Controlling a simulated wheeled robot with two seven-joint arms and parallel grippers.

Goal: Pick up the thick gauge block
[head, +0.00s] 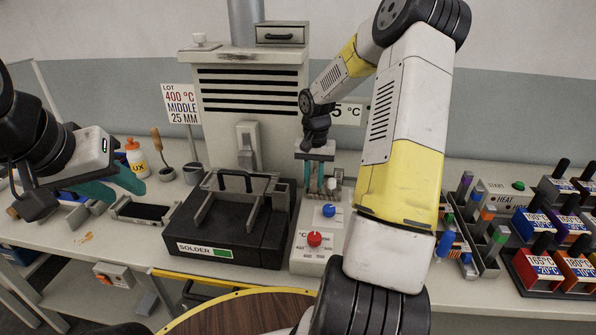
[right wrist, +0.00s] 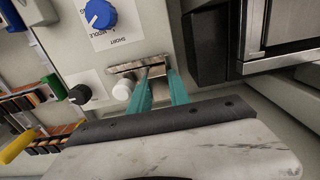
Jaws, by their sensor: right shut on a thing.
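My right gripper (head: 317,190) points down at the back of the light control box (head: 303,262). In the right wrist view its teal fingers (right wrist: 161,76) are close together at a narrow grey metal piece (right wrist: 125,70) on the panel. They are shut on a small grey piece there; its shape is mostly hidden, and I cannot tell whether it is the thick gauge block. My left gripper (head: 118,188) is at the left over the bench, its teal fingers apart and empty. I cannot make out a thick gauge block elsewhere.
A black solder station (head: 215,248) stands left of the control box. The panel has a blue knob (head: 329,210) and a red knob (head: 314,239). Racks of coloured parts (head: 487,262) and labelled blocks (head: 532,222) fill the right. A lot sign (head: 181,103) stands behind.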

